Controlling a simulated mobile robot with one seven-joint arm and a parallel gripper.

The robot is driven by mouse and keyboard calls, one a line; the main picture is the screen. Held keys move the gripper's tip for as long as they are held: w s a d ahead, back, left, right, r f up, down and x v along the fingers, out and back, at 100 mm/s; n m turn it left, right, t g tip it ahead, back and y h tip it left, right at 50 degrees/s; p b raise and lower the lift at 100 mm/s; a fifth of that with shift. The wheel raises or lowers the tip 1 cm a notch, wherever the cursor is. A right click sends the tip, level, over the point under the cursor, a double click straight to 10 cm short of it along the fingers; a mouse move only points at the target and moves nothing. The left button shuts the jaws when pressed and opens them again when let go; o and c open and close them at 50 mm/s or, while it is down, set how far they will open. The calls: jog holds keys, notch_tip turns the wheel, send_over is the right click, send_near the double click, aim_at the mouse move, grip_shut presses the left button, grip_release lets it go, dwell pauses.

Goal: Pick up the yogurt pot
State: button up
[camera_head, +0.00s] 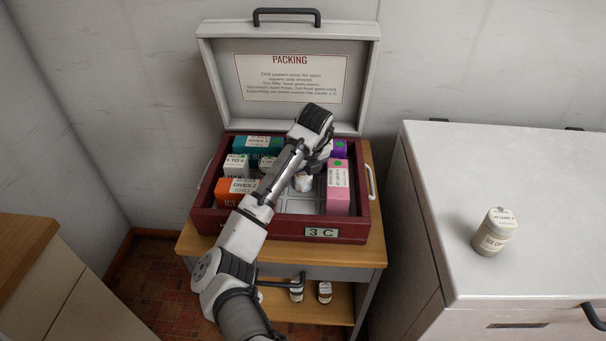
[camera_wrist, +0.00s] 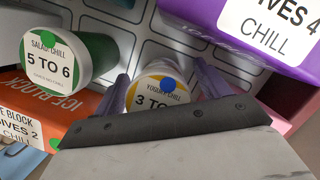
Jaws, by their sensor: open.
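The yogurt pot (camera_wrist: 153,92) is a white pot with a yellow band and a blue dot on its lid, labelled "YOGURT CHILL 3 TO"; the rest of the label is hidden by my gripper. My gripper (camera_wrist: 162,86) is open, with one finger at each side of the pot. I cannot tell whether the fingers touch it. In the head view my gripper (camera_head: 318,160) is over the right half of the dark red box, and a white pot below it, partly hidden, appears to be the yogurt pot (camera_head: 303,182).
A green salad pot (camera_wrist: 68,60) stands close left. An orange ice block box (camera_wrist: 40,104) and purple box (camera_wrist: 262,30) are nearby. A pink box (camera_head: 338,187) stands at the right of the red box (camera_head: 290,227). The raised lid (camera_head: 222,80) is behind. A labelled pot (camera_head: 494,232) stands on the right-hand top.

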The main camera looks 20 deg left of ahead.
jog(key=c, duration=1.2)
jog(key=shift+r, duration=0.1)
